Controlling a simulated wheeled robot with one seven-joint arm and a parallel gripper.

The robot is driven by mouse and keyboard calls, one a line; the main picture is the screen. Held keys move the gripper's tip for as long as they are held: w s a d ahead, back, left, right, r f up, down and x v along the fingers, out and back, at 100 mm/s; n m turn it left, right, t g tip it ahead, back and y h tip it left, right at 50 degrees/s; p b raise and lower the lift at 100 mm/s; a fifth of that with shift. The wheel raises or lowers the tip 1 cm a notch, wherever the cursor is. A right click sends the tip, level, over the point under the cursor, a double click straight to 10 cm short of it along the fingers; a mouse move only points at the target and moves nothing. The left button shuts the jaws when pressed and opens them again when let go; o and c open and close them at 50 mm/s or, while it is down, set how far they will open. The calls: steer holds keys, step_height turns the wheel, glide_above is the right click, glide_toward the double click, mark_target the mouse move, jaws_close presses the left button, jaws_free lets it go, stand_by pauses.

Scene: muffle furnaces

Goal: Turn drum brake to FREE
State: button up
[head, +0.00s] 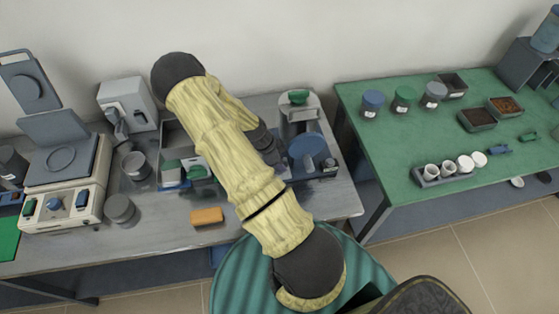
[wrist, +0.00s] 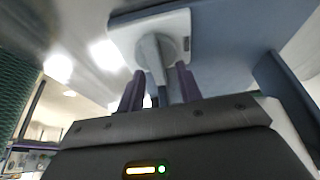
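In the wrist view a grey lever on a round hub (wrist: 167,47) is mounted on a white plate (wrist: 122,35), and I take it for the drum brake. My gripper (wrist: 159,73) has its two purple fingers apart, one on each side of the lever, with gaps showing; I see no firm grip. In the head view my arm reaches over the grey bench, and the dark gripper end is partly hidden beside a machine with a blue disc (head: 308,146) and a green top knob (head: 298,97). The lever cannot be made out in the head view. No FREE marking is readable.
The grey bench (head: 165,235) also holds a balance-like instrument (head: 62,190), a white device (head: 127,103), grey jars (head: 120,209) and an orange block (head: 207,217). A green table (head: 400,150) with jars and trays stands to the right.

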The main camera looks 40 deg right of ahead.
steer(key=shift+a, duration=0.1)
steer(key=b+v, duration=0.1)
steer(key=v, duration=1.6)
steer(key=shift+r, duration=0.15)
steer(key=s+a+r+n+t+y, duration=0.2)
steer(key=s+a+r+n, duration=0.2)
steer(key=a+n, duration=0.3)
steer(key=s+a+r+n+t+y, duration=0.2)
steer(key=s+a+r+n, duration=0.3)
steer(key=n, duration=1.1)
steer(key=a, duration=0.3)
steer(key=shift+s+a+r, duration=0.2)
steer(key=shift+s+r, duration=0.1)
steer(key=shift+s, duration=0.05)
